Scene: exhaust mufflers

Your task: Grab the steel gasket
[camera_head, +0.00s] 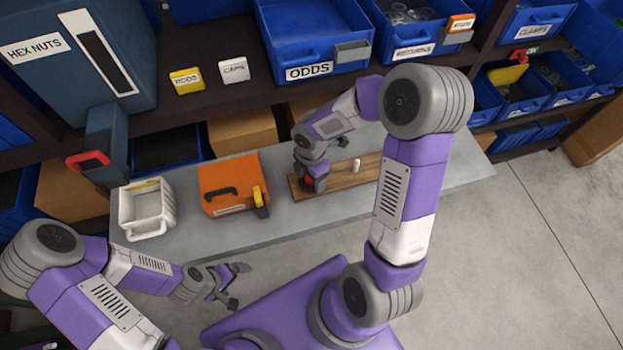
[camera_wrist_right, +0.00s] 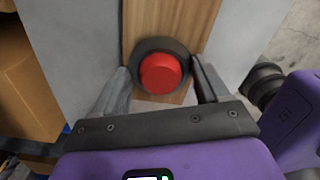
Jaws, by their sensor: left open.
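A dark grey ring (camera_wrist_right: 143,52) lies around a red round knob (camera_wrist_right: 160,74) on a wooden board; I cannot tell whether this ring is the steel gasket. My right gripper (camera_wrist_right: 161,76) is over the board, with one finger on each side of the ring. Whether the fingers touch it is unclear. In the head view this gripper (camera_head: 312,186) is at the board's left end and hides most of the ring. My left gripper (camera_head: 230,285) is open and empty, in front of the table.
The wooden board (camera_head: 335,178) on the grey table (camera_head: 270,229) also carries a small white cylinder (camera_head: 356,166). An orange case (camera_head: 229,181) and a white basket (camera_head: 145,204) stand left of it. Shelves with blue bins (camera_head: 313,45) rise behind. The table's right end is clear.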

